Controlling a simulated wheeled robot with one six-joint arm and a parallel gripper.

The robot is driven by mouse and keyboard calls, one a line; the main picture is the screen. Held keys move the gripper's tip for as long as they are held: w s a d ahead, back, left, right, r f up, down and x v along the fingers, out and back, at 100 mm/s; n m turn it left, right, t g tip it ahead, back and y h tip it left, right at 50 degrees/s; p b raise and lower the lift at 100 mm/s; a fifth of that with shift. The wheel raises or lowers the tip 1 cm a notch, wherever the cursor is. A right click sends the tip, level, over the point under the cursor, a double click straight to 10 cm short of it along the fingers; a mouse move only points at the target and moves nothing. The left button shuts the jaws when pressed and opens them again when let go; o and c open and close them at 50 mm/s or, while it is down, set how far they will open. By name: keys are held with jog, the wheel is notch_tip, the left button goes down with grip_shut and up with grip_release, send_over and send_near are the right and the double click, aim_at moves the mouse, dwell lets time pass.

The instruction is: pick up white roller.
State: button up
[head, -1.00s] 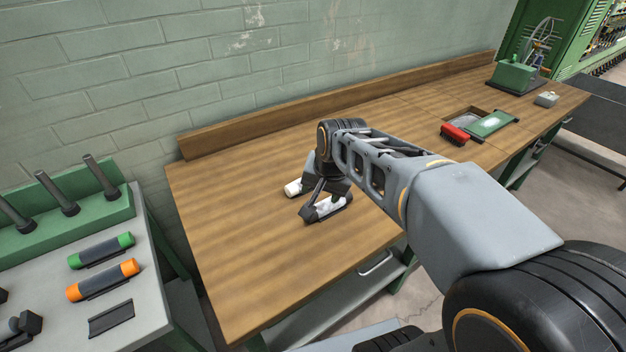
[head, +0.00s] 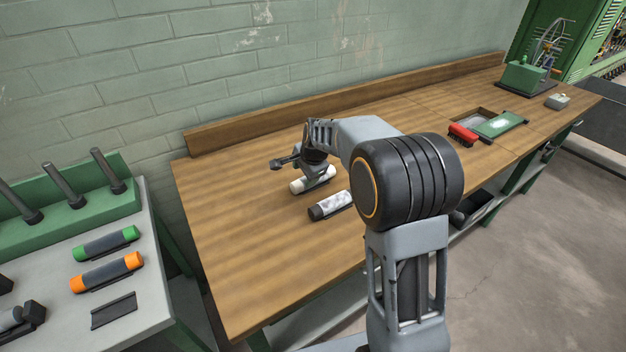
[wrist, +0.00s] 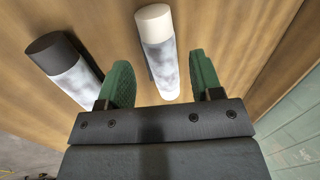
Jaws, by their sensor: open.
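The white roller (head: 302,186) lies on the wooden bench, with a pale fibre-covered middle and cream-white ends. In the wrist view the white roller (wrist: 157,48) lies lengthwise between my two green finger pads. My gripper (wrist: 163,78) is open, with one finger on each side of the roller and visible gaps. I cannot tell how far above the bench the fingers are. In the head view my gripper (head: 314,171) is over the white roller and partly hides it.
A similar roller with black ends (head: 330,206) lies close beside it, also in the wrist view (wrist: 65,66), just outside one finger. A side table holds green (head: 106,243) and orange-ended (head: 106,272) rollers.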

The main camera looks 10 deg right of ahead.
aim_at(302, 182)
jog(key=shift+p+x, duration=0.3)
jog(key=shift+x, duration=2.75)
jog(key=shift+s, duration=0.2)
jog(key=c, duration=0.8)
